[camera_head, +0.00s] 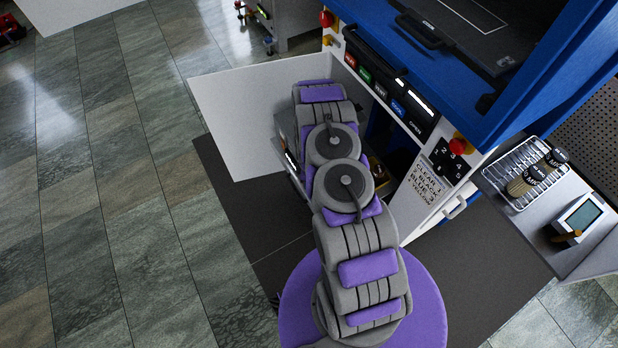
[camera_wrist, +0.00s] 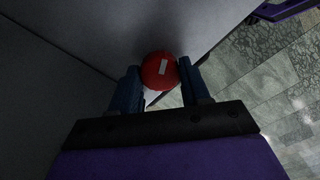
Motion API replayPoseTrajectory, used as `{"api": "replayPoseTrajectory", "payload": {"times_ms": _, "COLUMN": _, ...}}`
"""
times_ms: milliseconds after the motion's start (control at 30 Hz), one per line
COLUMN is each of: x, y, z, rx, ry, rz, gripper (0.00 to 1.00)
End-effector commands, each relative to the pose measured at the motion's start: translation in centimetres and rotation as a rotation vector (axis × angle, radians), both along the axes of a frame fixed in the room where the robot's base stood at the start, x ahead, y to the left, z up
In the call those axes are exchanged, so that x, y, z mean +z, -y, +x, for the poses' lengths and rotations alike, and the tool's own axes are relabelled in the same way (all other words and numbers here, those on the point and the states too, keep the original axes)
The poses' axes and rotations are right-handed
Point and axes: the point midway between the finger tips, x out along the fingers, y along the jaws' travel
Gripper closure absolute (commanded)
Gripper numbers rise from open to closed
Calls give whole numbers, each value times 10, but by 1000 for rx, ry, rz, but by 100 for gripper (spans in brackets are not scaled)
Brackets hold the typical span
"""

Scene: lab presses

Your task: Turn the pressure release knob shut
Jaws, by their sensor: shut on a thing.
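The pressure release knob (camera_wrist: 159,72) is round and red with a small white mark on its face. It shows in the wrist view, between the two dark blue fingers of my gripper (camera_wrist: 163,80). The fingers are shut on its sides. In the head view my arm reaches into the open lower part of the blue and white press (camera_head: 405,125). The knob and my gripper are hidden there behind my arm.
An open white door (camera_head: 235,125) stands left of my arm. A button panel (camera_head: 390,85) and a red emergency button (camera_head: 458,146) are on the press front. A wire rack (camera_head: 525,170) and a small display (camera_head: 580,215) sit on a side shelf at right.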

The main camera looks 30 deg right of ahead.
Motion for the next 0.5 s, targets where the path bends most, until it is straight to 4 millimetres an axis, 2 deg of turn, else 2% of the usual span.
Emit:
{"api": "replayPoseTrajectory", "payload": {"times_ms": 200, "x": 2, "y": 0, "z": 2, "rx": -195, "ry": 5, "rz": -2, "gripper": 84}}
{"api": "replayPoseTrajectory", "payload": {"times_ms": 500, "x": 2, "y": 1, "z": 4, "rx": -395, "ry": 8, "rz": -2, "gripper": 84}}
